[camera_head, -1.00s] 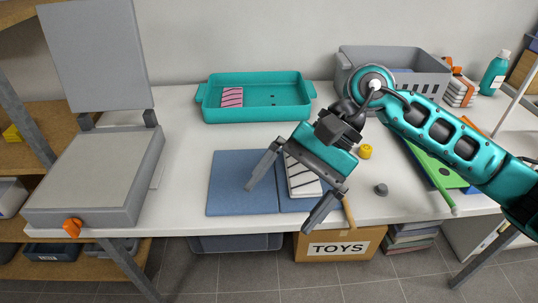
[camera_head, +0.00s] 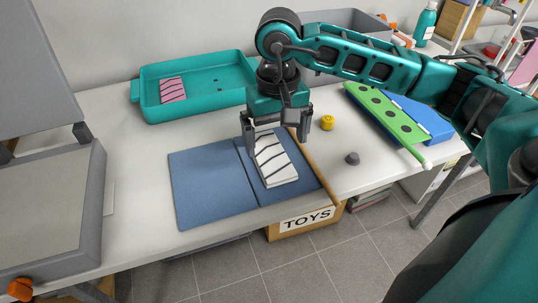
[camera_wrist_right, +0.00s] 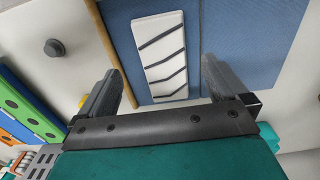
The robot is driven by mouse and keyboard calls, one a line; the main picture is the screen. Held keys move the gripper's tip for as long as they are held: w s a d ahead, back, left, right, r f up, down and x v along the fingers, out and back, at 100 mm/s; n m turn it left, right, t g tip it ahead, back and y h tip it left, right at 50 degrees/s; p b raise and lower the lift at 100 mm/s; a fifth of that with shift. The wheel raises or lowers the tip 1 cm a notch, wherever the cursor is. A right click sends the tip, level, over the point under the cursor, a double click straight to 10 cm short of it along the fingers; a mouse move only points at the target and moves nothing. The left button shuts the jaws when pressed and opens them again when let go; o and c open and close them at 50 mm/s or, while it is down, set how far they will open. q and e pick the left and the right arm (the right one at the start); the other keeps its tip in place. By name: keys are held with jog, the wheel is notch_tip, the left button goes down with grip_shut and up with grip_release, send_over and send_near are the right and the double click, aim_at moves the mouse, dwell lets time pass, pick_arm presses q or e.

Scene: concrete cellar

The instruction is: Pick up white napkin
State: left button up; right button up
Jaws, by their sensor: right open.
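The white napkin (camera_head: 275,163) has dark slanted stripes and lies flat on the right half of an open blue folder-like mat (camera_head: 200,180). My right gripper (camera_head: 277,136) is open and points down over the napkin's far end, with its fingers spread to either side. In the right wrist view the napkin (camera_wrist_right: 161,52) shows between the two open fingers (camera_wrist_right: 160,80), and nothing is held. The gripper hides part of the napkin's far end in the head view. My left gripper is not in view.
A teal tray (camera_head: 195,108) holding a pink striped cloth (camera_head: 172,90) stands behind the mat. A wooden stick (camera_head: 322,175) lies along the mat's right edge. A yellow object (camera_head: 327,122), a grey knob (camera_head: 352,158) and a green board (camera_head: 385,120) lie to the right.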

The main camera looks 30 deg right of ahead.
aim_at(273, 161)
jog(key=f, duration=0.5)
jog(key=shift+w+a+f, duration=0.1)
jog(key=shift+w+f, duration=0.15)
jog(key=shift+f, duration=0.1)
jog(key=shift+c, duration=0.2)
jog(key=c, duration=1)
jog(key=shift+r, duration=0.1)
jog(key=shift+r+p, duration=1.2)
jog(key=shift+r, duration=8.8)
